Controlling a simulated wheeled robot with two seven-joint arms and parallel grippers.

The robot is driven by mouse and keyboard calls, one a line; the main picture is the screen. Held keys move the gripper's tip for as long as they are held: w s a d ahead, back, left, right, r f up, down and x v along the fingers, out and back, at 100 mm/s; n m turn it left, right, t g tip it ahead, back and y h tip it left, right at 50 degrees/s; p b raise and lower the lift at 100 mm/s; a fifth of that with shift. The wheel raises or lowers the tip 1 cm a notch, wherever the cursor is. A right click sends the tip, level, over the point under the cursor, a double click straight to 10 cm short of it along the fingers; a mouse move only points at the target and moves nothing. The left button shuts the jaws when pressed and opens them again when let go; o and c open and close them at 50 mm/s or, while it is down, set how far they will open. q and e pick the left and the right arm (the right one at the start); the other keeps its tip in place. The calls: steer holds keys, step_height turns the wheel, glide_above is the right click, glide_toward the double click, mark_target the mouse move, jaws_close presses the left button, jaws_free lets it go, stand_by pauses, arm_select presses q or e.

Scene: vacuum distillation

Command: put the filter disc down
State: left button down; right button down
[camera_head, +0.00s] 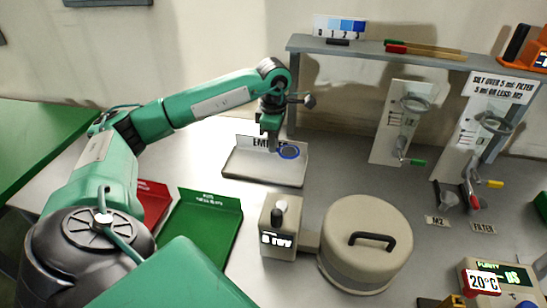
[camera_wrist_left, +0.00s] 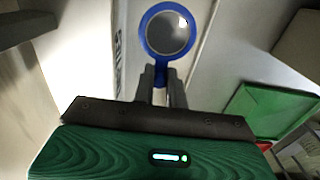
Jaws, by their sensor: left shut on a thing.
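The filter disc (camera_head: 289,152) is a small grey round plate with a blue rim. In the left wrist view the disc (camera_wrist_left: 168,32) shows just beyond the fingertips, its blue tab between them. My left gripper (camera_head: 273,148) is shut on the disc's tab, over the pale tray (camera_head: 262,172) with an upright label at its back, partly hidden by the gripper. I cannot tell whether the disc touches the tray. The fingers also show in the left wrist view (camera_wrist_left: 161,80). My right gripper is not in view.
A green tray (camera_head: 212,222) and a red tray (camera_head: 152,200) lie at front left. A beige device (camera_head: 280,228) and a round lidded pot (camera_head: 365,245) stand in front. A grey rack (camera_head: 385,57) with glassware stands behind right. Table between tray and rack is clear.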

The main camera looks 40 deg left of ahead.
mark_target(274, 167)
arm_select(q)
step_height(274, 167, down, 2)
steer(key=shift+f, duration=0.2)
step_height(274, 167, down, 3)
steer(key=shift+f, duration=0.5)
steer(key=c, duration=1.4)
jaws_free()
steer(key=shift+f, duration=0.1)
steer(key=shift+c, duration=0.2)
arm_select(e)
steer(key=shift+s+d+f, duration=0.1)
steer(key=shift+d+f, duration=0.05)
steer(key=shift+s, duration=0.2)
